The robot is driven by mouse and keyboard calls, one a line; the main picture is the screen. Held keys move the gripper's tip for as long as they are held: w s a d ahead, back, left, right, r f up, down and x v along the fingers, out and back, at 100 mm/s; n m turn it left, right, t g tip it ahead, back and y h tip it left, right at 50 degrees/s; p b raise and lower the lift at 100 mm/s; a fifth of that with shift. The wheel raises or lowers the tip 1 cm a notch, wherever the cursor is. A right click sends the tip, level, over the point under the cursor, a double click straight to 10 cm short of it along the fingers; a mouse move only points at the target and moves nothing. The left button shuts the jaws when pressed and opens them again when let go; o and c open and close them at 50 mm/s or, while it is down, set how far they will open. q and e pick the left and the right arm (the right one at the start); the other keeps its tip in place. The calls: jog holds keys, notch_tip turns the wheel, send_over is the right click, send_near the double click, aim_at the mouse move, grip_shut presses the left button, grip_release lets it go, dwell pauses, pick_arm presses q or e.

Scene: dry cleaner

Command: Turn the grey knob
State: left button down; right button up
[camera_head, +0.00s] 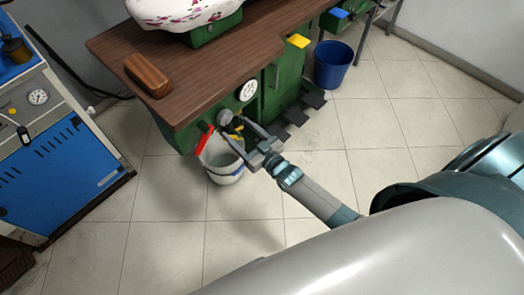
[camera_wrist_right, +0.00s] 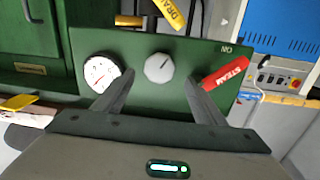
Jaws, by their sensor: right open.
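The grey knob (camera_wrist_right: 159,67) sits on a green panel (camera_wrist_right: 145,98) in the right wrist view, between a white dial gauge (camera_wrist_right: 102,71) and a red handle marked STEAM (camera_wrist_right: 225,73). In the head view the knob (camera_head: 225,117) is on the front of the green machine. My right gripper (camera_head: 234,130) is open, its fingers pointing at the panel. In the wrist view the gripper (camera_wrist_right: 160,82) has one finger on each side of the knob, with visible space between. Contact cannot be told. My left gripper is not in view.
A yellow DRAIN handle (camera_wrist_right: 170,12) is beside the knob. A white bucket (camera_head: 222,160) stands on the floor below the panel. A wooden top (camera_head: 190,62) overhangs the machine, with a brown block (camera_head: 147,75) on it. A blue bin (camera_head: 333,64) stands right.

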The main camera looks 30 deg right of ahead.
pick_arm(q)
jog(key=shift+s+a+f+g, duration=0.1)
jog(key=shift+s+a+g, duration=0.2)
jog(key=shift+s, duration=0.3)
pick_arm(e)
jog(key=v, duration=1.1)
jog(key=shift+s, duration=0.2)
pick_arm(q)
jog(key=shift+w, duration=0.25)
pick_arm(e)
jog(key=shift+d, duration=0.1)
